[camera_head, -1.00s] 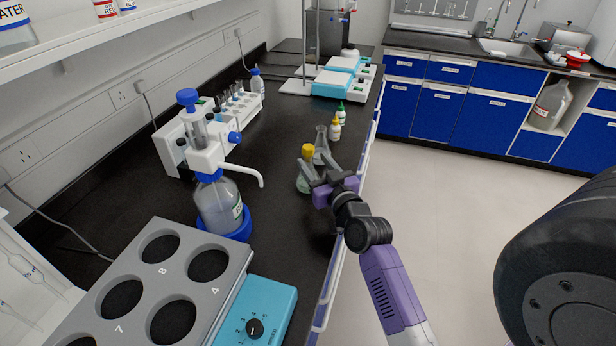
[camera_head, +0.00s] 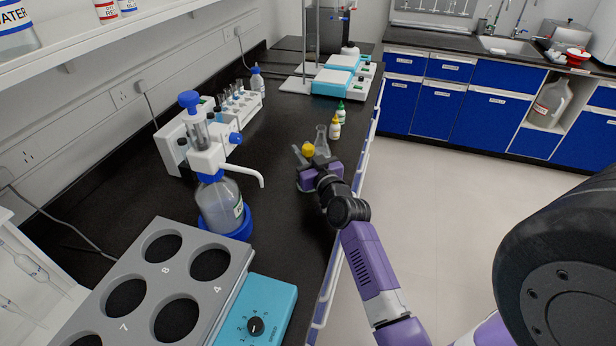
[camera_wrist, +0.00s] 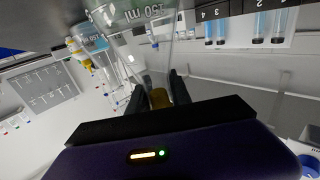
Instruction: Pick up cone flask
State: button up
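A conical glass flask with a yellow cap (camera_head: 308,149) stands near the counter's right edge in the head view; my gripper hides most of its body. A second clear conical flask (camera_head: 322,143) stands just behind it. My gripper (camera_head: 312,158) is at the yellow-capped flask, with its fingers apart on either side of the upper part. I see no firm contact.
A dispenser bottle (camera_head: 220,203) in a blue ring stands to the left. A grey block with holes (camera_head: 208,290) is at the front. The counter between dispenser and flasks is clear.

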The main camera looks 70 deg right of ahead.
grip_shut()
dwell(1.3)
notch_tip(320, 180, up, 20)
jog(key=p, duration=0.2)
jog(key=shift+r, duration=0.1)
dwell(0.6)
